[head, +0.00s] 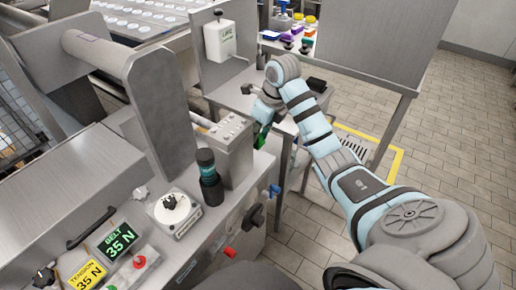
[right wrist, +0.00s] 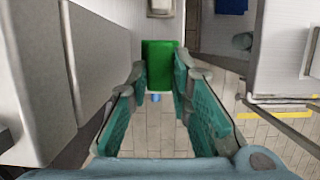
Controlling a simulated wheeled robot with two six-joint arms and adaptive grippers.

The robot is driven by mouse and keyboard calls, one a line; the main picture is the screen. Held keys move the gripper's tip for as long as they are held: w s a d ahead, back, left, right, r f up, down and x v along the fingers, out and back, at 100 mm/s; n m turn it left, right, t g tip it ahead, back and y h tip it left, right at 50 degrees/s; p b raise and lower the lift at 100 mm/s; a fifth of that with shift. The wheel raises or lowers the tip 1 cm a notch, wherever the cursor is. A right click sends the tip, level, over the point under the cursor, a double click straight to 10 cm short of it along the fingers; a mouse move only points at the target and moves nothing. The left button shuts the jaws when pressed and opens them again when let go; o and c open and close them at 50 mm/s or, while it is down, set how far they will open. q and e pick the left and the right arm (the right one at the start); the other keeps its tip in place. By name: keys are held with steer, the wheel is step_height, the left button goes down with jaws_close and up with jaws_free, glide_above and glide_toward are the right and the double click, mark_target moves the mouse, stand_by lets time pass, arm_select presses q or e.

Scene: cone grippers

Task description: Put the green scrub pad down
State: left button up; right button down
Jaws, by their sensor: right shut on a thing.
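My right gripper (head: 263,120) is between the steel machine and the side table in the head view. It is shut on the green scrub pad (head: 260,136), of which only a small part shows there. In the right wrist view the green scrub pad (right wrist: 160,58) stands between the tips of the teal fingers of the right gripper (right wrist: 159,78). Tiled floor shows below the pad in that view. My left gripper is not in view.
The machine (head: 232,150) with a black-capped bottle (head: 209,180) and knobs is to the left. A steel side table (head: 292,126) is behind the gripper. A dispenser (head: 220,40) and coloured containers (head: 300,24) stand farther back. Tiled floor (head: 460,130) is open at right.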

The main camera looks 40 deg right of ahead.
step_height(320, 180, down, 5)
steer(key=shift+s, duration=0.1)
steer(key=shift+f, duration=0.3)
steer(key=c, duration=1.5)
jaws_free()
steer(key=shift+o, duration=0.2)
steer(key=shift+f+b, duration=0.1)
steer(key=shift+b, duration=0.25)
steer(key=v, duration=0.3)
steer(key=p+v, duration=0.1)
steer(key=v, duration=0.5)
steer(key=shift+d+p, duration=0.25)
steer(key=shift+p, duration=0.15)
step_height(320, 180, up, 5)
steer(key=p, duration=0.4)
glide_above(258, 145)
steer(key=s+d, duration=0.3)
steer(key=shift+a+r, duration=0.2)
steer(key=shift+r, duration=0.05)
